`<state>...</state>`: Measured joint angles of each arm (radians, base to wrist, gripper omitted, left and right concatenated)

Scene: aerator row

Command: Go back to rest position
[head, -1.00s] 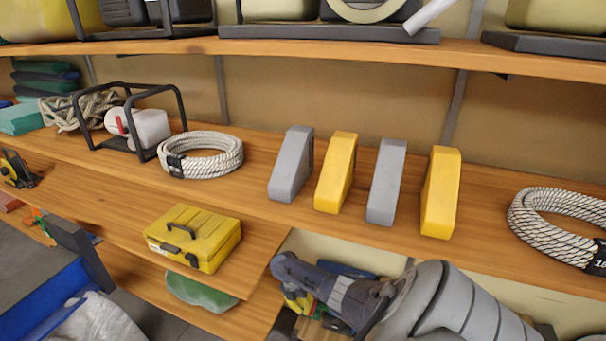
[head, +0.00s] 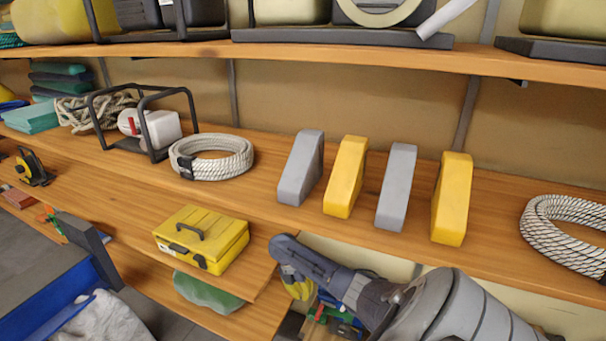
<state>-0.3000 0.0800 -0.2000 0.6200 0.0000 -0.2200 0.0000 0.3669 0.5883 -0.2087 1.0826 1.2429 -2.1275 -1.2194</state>
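Several wedge-shaped aerators stand upright in a row on the wooden shelf: a left grey one (head: 301,168), a left yellow one (head: 345,178), a right grey one (head: 396,188) and a right yellow one (head: 452,199). They alternate in colour with small gaps between them. My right gripper (head: 285,247) is below and in front of the row, apart from it, beside the yellow toolbox (head: 203,238). I see no aerator in it. Its fingers show edge-on, so their opening is unclear. My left gripper is not in view.
Coiled ropes lie left (head: 211,157) and right (head: 566,235) of the row. A black frame (head: 145,118) stands farther left, and a tape measure (head: 33,168) lies near the left edge. An upper shelf (head: 330,56) overhangs. A blue bin (head: 60,300) is at lower left.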

